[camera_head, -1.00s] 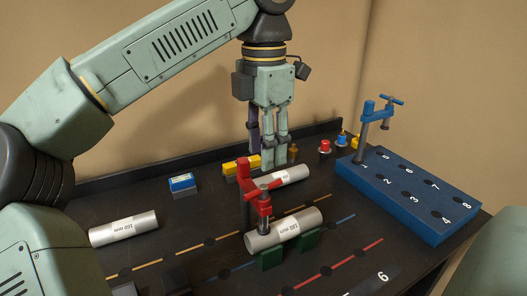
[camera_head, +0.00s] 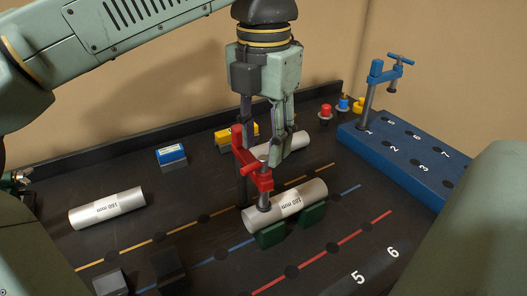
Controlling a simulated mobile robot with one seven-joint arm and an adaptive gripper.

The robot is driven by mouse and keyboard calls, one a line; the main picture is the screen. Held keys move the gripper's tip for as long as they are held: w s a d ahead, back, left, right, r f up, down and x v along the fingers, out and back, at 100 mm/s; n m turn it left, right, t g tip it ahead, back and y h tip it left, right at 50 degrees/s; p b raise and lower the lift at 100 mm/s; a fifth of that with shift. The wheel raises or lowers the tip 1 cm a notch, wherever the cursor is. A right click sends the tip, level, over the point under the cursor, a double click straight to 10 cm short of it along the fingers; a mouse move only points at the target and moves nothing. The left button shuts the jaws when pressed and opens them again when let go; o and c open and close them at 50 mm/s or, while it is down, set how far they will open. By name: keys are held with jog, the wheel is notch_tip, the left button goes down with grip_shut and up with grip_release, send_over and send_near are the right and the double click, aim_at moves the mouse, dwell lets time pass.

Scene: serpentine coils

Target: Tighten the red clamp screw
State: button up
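The red clamp (camera_head: 239,148) stands on a post behind a silver tube marked 160 mm (camera_head: 300,202). Its screw (camera_head: 264,188) points down over the left part of the tube, and its lower end looks to meet the tube's top; I cannot tell if it presses. The tube lies on two green supports (camera_head: 313,215). My gripper (camera_head: 264,145) points down just behind and above the screw's handle, fingers apart, with nothing seen between them. The red clamp arm partly hides the left finger. Whether a finger touches the clamp is unclear.
A blue numbered block (camera_head: 405,150) with a blue clamp (camera_head: 377,75) stands at right. Another silver tube (camera_head: 107,208) lies at left, and one (camera_head: 298,141) lies behind my gripper. Blue (camera_head: 171,155) and yellow (camera_head: 224,137) boxes and small knobs (camera_head: 325,112) line the back.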

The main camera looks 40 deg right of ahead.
aim_at(264, 164)
jog(key=shift+f, duration=1.3)
jog(key=shift+c, duration=0.5)
grip_shut()
